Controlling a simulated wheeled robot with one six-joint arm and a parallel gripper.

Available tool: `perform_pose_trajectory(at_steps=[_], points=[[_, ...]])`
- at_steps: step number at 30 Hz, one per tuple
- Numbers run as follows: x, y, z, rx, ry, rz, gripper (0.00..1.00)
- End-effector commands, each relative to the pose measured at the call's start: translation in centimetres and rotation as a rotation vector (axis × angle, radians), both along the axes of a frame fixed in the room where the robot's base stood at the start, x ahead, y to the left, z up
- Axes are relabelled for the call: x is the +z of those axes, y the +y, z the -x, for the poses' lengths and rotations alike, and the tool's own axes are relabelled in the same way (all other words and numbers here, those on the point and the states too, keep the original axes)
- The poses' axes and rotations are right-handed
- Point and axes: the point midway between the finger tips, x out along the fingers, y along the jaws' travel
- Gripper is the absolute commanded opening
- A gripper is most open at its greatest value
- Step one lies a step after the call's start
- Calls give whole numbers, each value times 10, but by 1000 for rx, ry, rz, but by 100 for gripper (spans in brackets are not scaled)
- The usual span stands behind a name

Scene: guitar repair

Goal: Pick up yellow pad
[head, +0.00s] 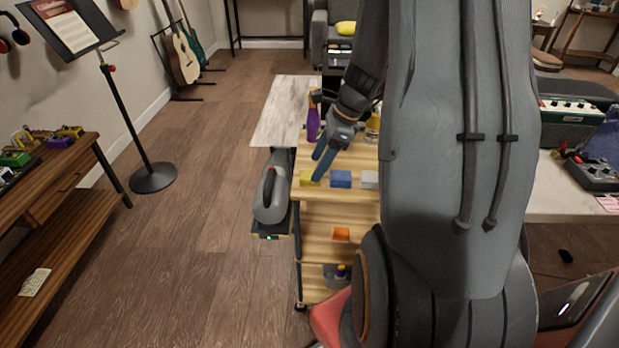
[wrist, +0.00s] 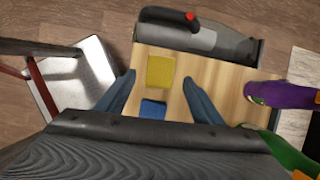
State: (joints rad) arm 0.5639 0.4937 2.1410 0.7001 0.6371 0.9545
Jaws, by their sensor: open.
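The yellow pad (head: 309,177) lies on the wooden cart top, near its front left corner. In the wrist view the yellow pad (wrist: 160,71) shows between and beyond my fingertips, fully visible. My gripper (head: 321,164) is open and empty, its blue fingers pointing down above the cart near the pad. In the wrist view my gripper (wrist: 158,88) has its fingers spread wide on both sides of the pads. A blue pad (head: 341,179) lies right of the yellow one; it also shows in the wrist view (wrist: 153,108), nearer my gripper's base.
A whitish pad (head: 369,180) lies right of the blue one. A purple bottle (head: 313,122) stands behind the pads; it also shows in the wrist view (wrist: 282,95). A grey handheld vacuum (head: 271,193) hangs at the cart's left side.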

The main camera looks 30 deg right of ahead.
Motion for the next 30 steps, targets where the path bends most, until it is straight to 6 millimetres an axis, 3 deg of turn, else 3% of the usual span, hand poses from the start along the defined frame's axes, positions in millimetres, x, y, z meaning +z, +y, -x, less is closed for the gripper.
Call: perform_pose_trajectory(at_steps=[7, 16, 24, 30], points=[[-30, 13, -7, 2, 2, -1, 61], [-35, 14, -8, 3, 0, 1, 61], [-35, 14, -8, 3, 0, 1, 18], [-34, 14, -8, 3, 0, 1, 17]])
